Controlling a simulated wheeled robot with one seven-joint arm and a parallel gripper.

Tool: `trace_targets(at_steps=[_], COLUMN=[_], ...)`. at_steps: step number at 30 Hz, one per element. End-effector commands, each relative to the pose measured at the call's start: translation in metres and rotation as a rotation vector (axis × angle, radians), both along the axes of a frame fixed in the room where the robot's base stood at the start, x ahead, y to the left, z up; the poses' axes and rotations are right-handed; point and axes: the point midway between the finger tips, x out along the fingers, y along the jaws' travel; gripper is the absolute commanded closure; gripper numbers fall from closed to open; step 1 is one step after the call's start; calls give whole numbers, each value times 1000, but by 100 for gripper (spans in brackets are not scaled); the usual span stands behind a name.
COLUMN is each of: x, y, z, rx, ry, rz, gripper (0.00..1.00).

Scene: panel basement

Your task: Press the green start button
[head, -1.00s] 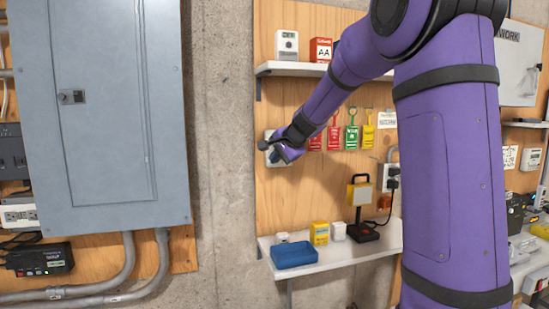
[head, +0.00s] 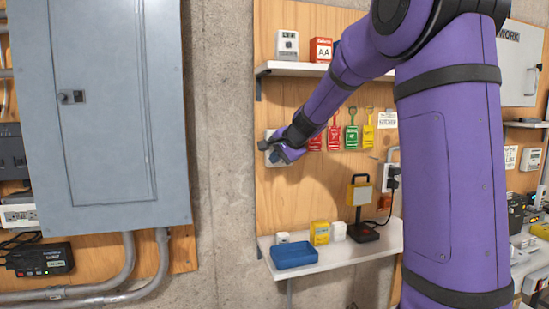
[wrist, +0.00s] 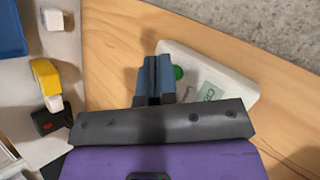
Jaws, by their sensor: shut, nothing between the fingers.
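The green start button (wrist: 178,72) is a small round green button on a white control box (wrist: 222,71) in the wrist view. The box is mounted on the wooden panel and has a small grey-green display. My gripper (wrist: 157,62) is shut and empty, with its blue-grey fingertips over the box, just left of the button in the wrist view. I cannot tell whether the fingertips touch the box. In the head view my gripper (head: 274,150) is in front of the box (head: 268,136) and hides most of it, including the button.
Coloured tags (head: 351,137) hang right of my gripper. A shelf (head: 300,69) with small boxes is above. A lower shelf (head: 345,251) holds a blue tray (head: 294,255), a yellow box (head: 319,233) and a work lamp (head: 361,194). A grey electrical cabinet (head: 110,110) is on the left.

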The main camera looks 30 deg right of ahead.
Motion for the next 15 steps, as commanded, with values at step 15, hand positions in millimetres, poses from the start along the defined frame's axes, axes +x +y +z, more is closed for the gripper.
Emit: trace_targets(at_steps=[15], x=[-9], y=[3], z=[0], rx=[0], ry=[0], rz=[0], gripper=[100])
